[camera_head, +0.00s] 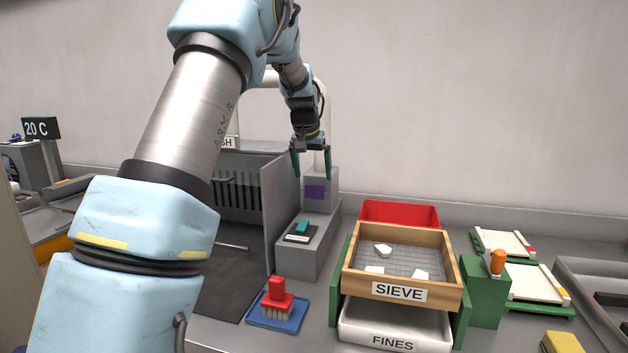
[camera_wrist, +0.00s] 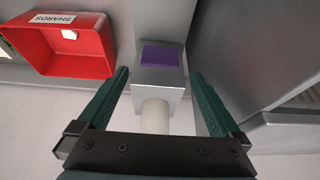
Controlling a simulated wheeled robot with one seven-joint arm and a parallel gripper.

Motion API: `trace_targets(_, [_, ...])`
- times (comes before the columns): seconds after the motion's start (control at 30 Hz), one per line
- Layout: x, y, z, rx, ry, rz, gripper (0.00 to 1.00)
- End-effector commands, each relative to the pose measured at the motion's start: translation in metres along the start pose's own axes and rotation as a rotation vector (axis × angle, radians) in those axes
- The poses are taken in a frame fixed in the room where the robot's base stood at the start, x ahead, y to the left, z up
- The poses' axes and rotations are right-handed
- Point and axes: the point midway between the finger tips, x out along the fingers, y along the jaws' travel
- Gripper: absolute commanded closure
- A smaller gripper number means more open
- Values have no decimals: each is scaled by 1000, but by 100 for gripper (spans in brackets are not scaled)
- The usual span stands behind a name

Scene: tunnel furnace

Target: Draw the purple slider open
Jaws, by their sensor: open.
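A purple square panel (camera_head: 315,192), the only purple thing I see, is on the front of a grey block at the foot of a pale upright pipe. It shows in the wrist view (camera_wrist: 160,55) as a flat purple patch on the grey block (camera_wrist: 160,77). My gripper (camera_head: 311,172) has two dark green fingers, spread apart and empty, just above the purple panel in the head view. In the wrist view, the grey block lies between the two fingertips (camera_wrist: 160,72). I cannot tell whether the fingers touch it.
A lower grey block (camera_head: 315,245) with a teal handle (camera_head: 302,227) stands in front. A grey-walled bay (camera_head: 280,210) is to its left. A red box (camera_head: 400,214), the sieve (camera_head: 410,258) and a fines tray (camera_head: 395,325) stand right. A red brush (camera_head: 277,296) is in front.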

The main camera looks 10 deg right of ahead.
Motion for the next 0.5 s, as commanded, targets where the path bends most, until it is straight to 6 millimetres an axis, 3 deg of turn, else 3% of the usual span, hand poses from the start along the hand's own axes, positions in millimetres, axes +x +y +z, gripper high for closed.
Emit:
trace_targets(0.2, [33, 0, 0, -1, -2, 0, 0])
trace_targets(0.5, [48, 0, 0, -1, 1, 0, 0])
